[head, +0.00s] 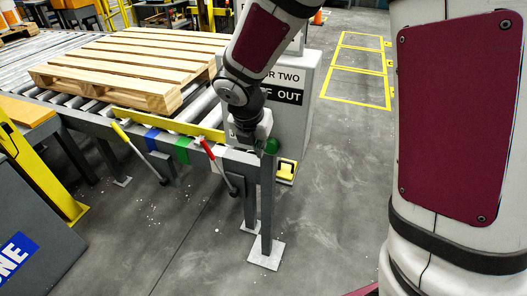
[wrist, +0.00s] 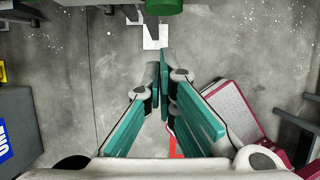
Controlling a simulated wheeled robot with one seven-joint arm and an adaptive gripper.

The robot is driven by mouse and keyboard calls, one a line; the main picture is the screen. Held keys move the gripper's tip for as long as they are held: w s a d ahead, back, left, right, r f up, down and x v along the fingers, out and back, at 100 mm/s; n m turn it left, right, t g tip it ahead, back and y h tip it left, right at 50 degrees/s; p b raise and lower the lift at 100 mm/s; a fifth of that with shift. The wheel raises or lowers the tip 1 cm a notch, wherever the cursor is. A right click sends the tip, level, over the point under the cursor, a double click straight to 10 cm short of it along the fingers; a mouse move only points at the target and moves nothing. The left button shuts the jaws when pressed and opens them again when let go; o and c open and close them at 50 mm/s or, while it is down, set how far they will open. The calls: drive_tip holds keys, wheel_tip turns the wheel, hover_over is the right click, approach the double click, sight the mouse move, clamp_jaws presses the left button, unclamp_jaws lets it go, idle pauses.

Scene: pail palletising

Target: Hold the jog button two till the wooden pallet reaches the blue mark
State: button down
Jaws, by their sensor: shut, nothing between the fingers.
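The wooden pallet (head: 130,62) lies flat on the conveyor rollers in the head view. Its near corner is just behind the front rail, close to the blue mark (head: 152,138). A green mark (head: 182,150) is to the right of the blue one on the rail. My gripper (head: 262,142) is at the conveyor's right end, above a grey post. In the wrist view its teal fingers (wrist: 161,62) are shut with nothing between them. A green rounded thing (head: 272,146) shows beside the gripper, mostly hidden. I cannot tell whether it is jog button two, or whether my gripper touches it.
A red-handled lever (head: 213,158) and a yellow-handled lever (head: 130,142) hang at the front rail. A grey cabinet (head: 300,125) with a partly hidden sign stands behind my gripper, with a yellow pedal (head: 286,171) at its foot.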

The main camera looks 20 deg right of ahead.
drive_tip(key=shift+v, duration=1.85)
drive_tip(key=shift+a, duration=0.1)
drive_tip(key=s+d+r+m, duration=0.6)
drive_tip(key=s+r+m, duration=0.45)
drive_tip(key=m, duration=0.25)
drive_tip(key=s+r+m+y, duration=0.2)
drive_tip(key=s+m, duration=1.2)
drive_tip(key=m, duration=0.1)
drive_tip(key=shift+s+r+m+t+y, duration=0.2)
drive_tip(key=shift+s+m+t+y, duration=0.1)
drive_tip(key=shift+s, duration=0.05)
drive_tip(key=shift+a, duration=0.1)
